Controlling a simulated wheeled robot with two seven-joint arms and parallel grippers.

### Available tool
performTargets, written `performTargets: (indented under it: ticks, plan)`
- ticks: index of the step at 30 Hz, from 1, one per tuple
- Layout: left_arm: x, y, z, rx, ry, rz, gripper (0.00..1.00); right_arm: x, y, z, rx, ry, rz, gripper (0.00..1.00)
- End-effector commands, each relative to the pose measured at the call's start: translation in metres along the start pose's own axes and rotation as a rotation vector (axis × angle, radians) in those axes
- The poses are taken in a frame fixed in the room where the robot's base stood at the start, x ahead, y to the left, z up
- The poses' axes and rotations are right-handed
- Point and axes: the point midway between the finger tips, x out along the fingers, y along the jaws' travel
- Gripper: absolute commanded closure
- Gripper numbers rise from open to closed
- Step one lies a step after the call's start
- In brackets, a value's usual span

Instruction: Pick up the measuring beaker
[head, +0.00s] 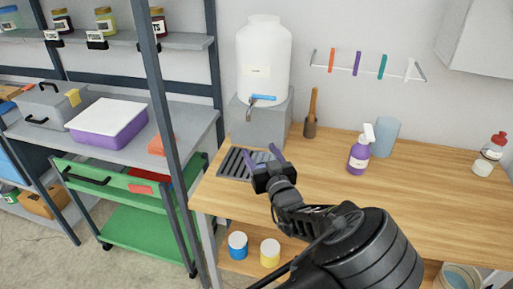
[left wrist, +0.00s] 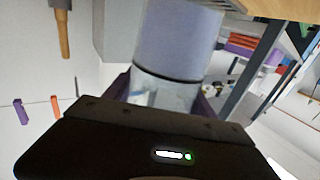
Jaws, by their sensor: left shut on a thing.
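The measuring beaker (left wrist: 180,45) appears to be the clear, pale-blue cylinder in the left wrist view. It sits between the purple fingers of my left gripper (left wrist: 165,95), and that view is upside down. In the head view my left gripper (head: 263,158) is over the dark slotted drain tray (head: 238,164), with its purple fingers pointing to the dispenser. The beaker can hardly be made out there. My right gripper is not in view.
A white water dispenser (head: 264,55) with a blue tap stands on a grey block (head: 268,118). A wooden-handled brush (head: 311,115), purple spray bottle (head: 359,152) and pale-blue cylinder (head: 385,138) stand on the wooden bench (head: 430,190). The bench front is mostly clear; a shelf post (head: 165,120) is left.

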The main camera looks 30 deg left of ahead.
Motion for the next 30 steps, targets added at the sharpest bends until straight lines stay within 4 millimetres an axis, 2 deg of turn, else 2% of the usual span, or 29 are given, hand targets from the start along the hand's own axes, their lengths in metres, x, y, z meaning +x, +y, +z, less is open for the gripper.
performTargets:
  ticks: [4,12,30]
  plan:
    - [-0.015,0.000,0.000,-0.001,0.001,0.002,0.91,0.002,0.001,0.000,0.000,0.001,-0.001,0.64]
    - [-0.030,0.000,0.000,-0.001,0.001,0.000,0.91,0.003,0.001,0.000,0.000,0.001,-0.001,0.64]
    - [-0.036,0.000,-0.001,-0.001,0.001,-0.001,0.91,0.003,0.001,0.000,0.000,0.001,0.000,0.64]
